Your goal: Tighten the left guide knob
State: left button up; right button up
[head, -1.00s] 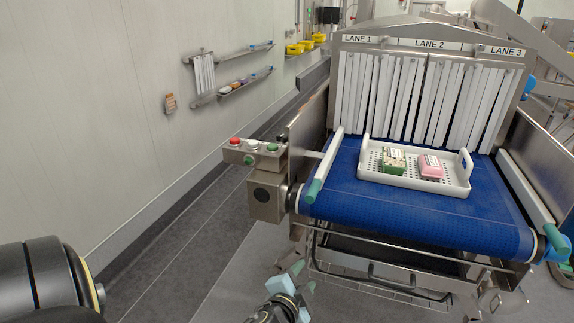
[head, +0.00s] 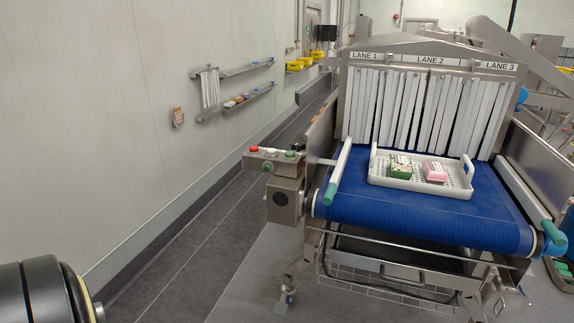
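The left guide rail (head: 339,170) is a white bar with a teal end piece (head: 330,193), lying along the left side of the blue conveyor belt (head: 425,213). A thin metal rod reaches from the rail towards the left side wall of the conveyor. I cannot clearly make out the left guide knob; the area beside the wall is small and partly hidden by the control box. The right guide rail (head: 528,196) also has a teal end. Neither gripper shows; only a dark link of my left arm is at the lower left.
A white tray (head: 420,188) with a green package (head: 400,168) and a pink package (head: 435,173) sits on the belt before the strip curtain. A control box (head: 272,159) with red, white and green buttons juts out left of the conveyor. The floor left of it is clear.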

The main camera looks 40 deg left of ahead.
aim_at(299, 146)
jog(key=u, duration=1.5)
jog(key=i, duration=0.45)
jog(key=z, duration=0.2)
